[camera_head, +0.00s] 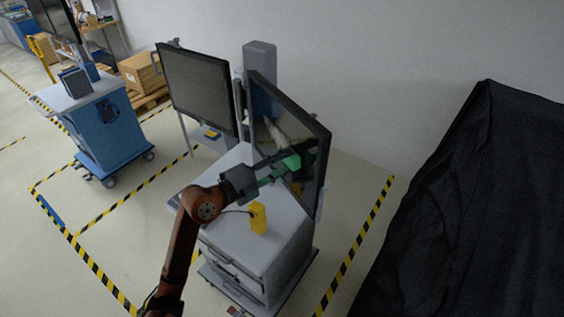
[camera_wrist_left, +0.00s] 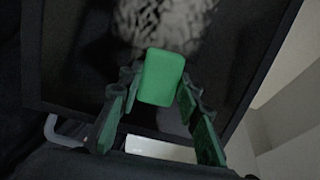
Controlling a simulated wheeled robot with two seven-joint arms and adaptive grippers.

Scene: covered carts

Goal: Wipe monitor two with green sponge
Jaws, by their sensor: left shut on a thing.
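The green sponge (camera_head: 292,161) is held in front of the right-hand dark monitor (camera_head: 316,150). My left gripper (camera_head: 283,168) is shut on it, coming in from the left over the cart top. In the left wrist view the sponge (camera_wrist_left: 161,77) sits between the green-padded fingers, against the dark screen (camera_wrist_left: 85,60). A pale mottled patch (camera_wrist_left: 160,18) shows on the screen beyond the sponge. Whether the sponge presses on the glass is hard to tell. A second monitor (camera_head: 198,88) stands at the left, apart from the gripper. No monitor number is readable.
A yellow box (camera_head: 258,218) stands on the grey cart top (camera_head: 225,232) below my left arm. A small blue-yellow item (camera_head: 211,134) lies behind. A blue cart (camera_head: 110,130) stands left. A black-covered bulk (camera_head: 460,220) fills the right. Striped floor tape surrounds the cart.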

